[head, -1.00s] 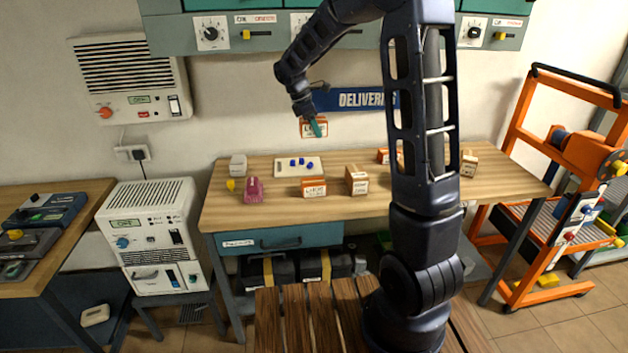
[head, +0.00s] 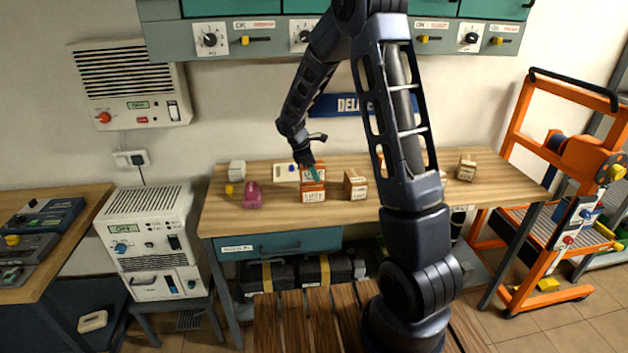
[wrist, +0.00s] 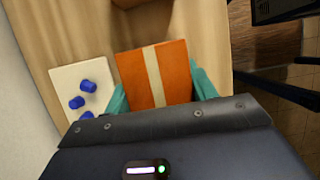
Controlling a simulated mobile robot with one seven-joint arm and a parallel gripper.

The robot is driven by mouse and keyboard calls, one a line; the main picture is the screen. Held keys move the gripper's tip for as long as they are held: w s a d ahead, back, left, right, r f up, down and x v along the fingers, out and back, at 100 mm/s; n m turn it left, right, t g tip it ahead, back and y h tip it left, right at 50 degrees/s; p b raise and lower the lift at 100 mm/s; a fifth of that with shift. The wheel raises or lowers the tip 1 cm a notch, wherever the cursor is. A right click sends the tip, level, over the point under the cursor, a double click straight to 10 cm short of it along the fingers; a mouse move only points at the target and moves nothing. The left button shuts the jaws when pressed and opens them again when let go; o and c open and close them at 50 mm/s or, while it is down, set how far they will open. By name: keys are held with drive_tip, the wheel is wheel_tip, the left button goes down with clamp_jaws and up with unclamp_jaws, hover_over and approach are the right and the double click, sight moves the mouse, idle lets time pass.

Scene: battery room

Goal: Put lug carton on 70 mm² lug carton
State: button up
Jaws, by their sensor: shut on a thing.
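My gripper (head: 314,172) is shut on an orange-and-white lug carton (head: 306,178), directly above the 70 mm² lug carton (head: 313,193) on the bench. The two look stacked and upright in the head view; I cannot tell whether a thin gap remains. In the wrist view, the held carton (wrist: 176,65) shows its orange top with a cream stripe, with teal fingers at its sides. The lower carton is mostly hidden there.
A white board with blue pegs (wrist: 64,83) lies close to the held carton. A brown carton (head: 355,184) stands just right of the stack, a pink thing (head: 252,195) to its left. More cartons (head: 466,168) are farther right. The bench front (head: 270,222) is clear.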

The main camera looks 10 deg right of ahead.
drive_tip(key=shift+f, duration=1.85)
drive_tip(key=shift+f, duration=0.15)
drive_tip(key=o, duration=1.2)
